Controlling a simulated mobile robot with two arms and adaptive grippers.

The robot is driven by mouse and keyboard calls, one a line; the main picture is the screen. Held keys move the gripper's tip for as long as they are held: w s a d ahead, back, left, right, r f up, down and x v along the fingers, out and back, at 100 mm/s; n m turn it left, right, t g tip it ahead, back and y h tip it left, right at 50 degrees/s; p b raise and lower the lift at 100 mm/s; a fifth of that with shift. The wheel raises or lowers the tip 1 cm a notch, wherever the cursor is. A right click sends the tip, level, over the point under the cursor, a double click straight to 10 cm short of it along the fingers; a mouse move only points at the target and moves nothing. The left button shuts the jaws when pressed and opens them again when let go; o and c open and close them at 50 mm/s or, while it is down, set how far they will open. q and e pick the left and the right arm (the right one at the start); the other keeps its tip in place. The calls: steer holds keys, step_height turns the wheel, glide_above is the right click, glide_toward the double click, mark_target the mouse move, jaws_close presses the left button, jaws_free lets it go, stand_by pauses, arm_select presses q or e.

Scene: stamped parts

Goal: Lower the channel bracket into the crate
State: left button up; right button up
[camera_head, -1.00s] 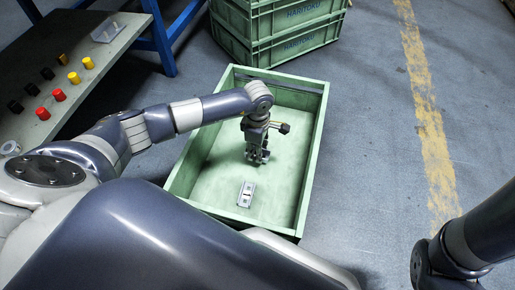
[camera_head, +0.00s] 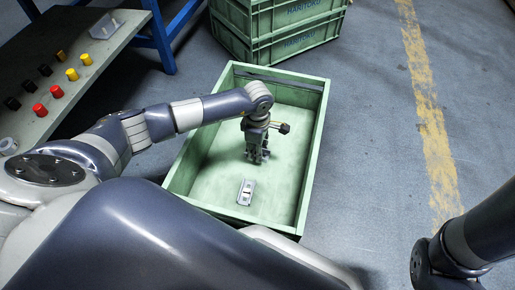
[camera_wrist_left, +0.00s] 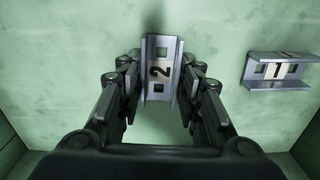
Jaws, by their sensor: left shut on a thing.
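The green crate (camera_head: 316,150) stands open on the floor in the head view. My left gripper (camera_head: 257,156) points down inside it, over the crate floor. In the left wrist view its fingers (camera_wrist_left: 162,76) are shut on the silver channel bracket marked 2 (camera_wrist_left: 160,48), one finger along each long side. I cannot tell whether this bracket touches the crate floor. A second channel bracket, marked 1 (camera_wrist_left: 281,71), lies on the crate floor beside it, apart from the gripper; it also shows in the head view (camera_head: 246,192). My right gripper is out of view.
Stacked green crates (camera_head: 285,35) stand behind the open crate. A table (camera_head: 100,58) at the left bears yellow, red and black cylindrical parts. A yellow stripe (camera_head: 432,130) runs along the clear floor at the right.

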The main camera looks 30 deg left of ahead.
arm_select(q)
steer(key=o, duration=1.2)
steer(key=shift+o, duration=0.2)
